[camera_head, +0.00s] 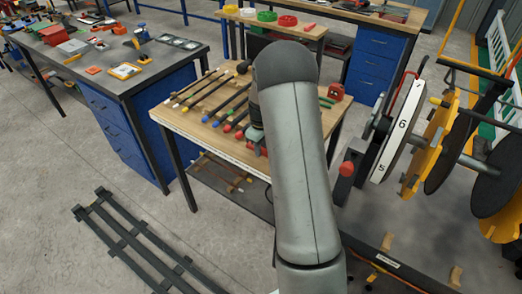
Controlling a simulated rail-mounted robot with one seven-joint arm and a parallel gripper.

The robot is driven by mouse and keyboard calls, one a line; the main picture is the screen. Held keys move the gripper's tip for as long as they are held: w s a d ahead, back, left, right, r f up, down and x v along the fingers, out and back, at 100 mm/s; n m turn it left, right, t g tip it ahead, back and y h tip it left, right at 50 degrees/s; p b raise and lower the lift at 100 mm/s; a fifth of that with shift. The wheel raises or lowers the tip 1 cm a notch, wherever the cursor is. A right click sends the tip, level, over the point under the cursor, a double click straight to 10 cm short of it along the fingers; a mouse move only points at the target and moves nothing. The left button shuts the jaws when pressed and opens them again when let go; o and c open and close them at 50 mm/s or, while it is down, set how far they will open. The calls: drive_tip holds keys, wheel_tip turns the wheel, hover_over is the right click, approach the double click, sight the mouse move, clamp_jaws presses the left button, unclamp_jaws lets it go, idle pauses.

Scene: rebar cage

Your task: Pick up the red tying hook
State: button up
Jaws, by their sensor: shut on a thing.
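The wooden worktable (166,117) carries a row of dark rod-like tools with coloured ends. Red ends (239,134) show at the right of the row, close beside my gripper; one appears to belong to the red tying hook. My gripper (253,148) is low over the table, mostly hidden behind my own grey arm. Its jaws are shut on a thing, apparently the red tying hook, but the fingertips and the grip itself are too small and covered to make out. Whether the hook is off the table cannot be told.
A red block (336,91) and green rods (326,102) lie right of my arm. A grey-topped bench (120,85) with tools stands left. A rack with large yellow and dark discs (430,145) stands right. A dark frame (130,240) lies on the open floor.

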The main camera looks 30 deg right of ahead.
drive_tip(key=s+a+r+b, duration=0.4)
drive_tip(key=s+a+r, duration=0.1)
drive_tip(key=s+r, duration=0.6)
drive_tip(key=shift+s+r, duration=0.35)
drive_tip(key=shift+s, duration=0.7)
